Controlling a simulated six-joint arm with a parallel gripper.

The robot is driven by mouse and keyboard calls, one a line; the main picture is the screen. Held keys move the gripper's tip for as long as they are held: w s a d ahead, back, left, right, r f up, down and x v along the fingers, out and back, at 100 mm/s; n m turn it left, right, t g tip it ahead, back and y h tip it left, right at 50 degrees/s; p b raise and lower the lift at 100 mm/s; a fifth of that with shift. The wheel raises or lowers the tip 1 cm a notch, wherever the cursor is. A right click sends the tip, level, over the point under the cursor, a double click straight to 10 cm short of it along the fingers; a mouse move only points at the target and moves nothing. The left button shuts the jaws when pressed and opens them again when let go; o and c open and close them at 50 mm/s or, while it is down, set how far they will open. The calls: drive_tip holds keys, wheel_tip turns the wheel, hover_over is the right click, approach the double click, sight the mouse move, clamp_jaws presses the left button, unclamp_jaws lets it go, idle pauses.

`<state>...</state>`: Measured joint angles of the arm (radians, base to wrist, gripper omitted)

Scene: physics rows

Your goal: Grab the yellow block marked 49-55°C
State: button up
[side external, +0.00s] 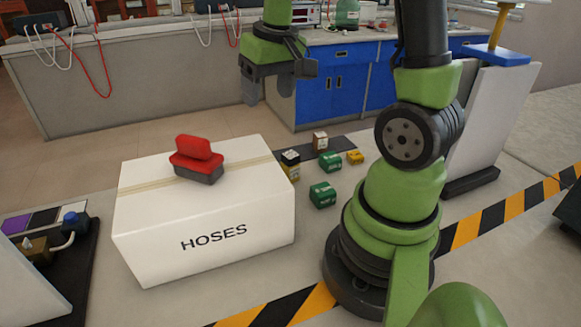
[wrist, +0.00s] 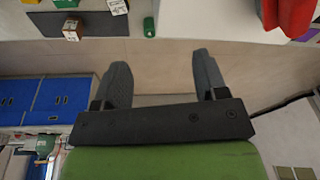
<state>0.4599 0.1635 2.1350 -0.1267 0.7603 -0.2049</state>
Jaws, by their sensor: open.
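A small yellow block (side external: 355,157) lies on the table at the right of a group of small blocks. A block with a dark top and yellow lower part (side external: 290,168) stands at the group's left, by the white box. The markings are too small to read, so I cannot tell which one says 49-55°C. My gripper (side external: 268,92) is open and empty, high above and behind the blocks, apart from them. In the wrist view its two fingers (wrist: 160,68) are spread with nothing between them; a few blocks show at the top edge.
A grey panel (side external: 490,125) stands at the right.

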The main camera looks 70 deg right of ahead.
drive_tip(key=d+f, duration=0.2)
drive_tip(key=d+f+g, duration=0.1)
drive_tip(key=d+f, duration=0.1)
drive_tip(key=f, duration=0.1)
drive_tip(key=d+f+g, duration=0.1)
drive_tip(key=d+f, duration=0.1)
drive_tip(key=f, duration=0.1)
drive_tip(key=shift+s+d, duration=0.25)
drive_tip(key=shift+s, duration=0.15)
hover_over(290, 154)
wheel_tip(290, 154, down, 4)
drive_tip(key=shift+w+f, duration=0.1)
drive_tip(key=shift+f, duration=0.15)
drive_tip(key=f, duration=0.6)
drive_tip(key=shift+s+a, duration=0.1)
drive_tip(key=shift+s, duration=0.1)
drive_tip(key=c, duration=1)
drive_tip(key=shift+r, duration=0.15)
drive_tip(key=shift+c, duration=0.2)
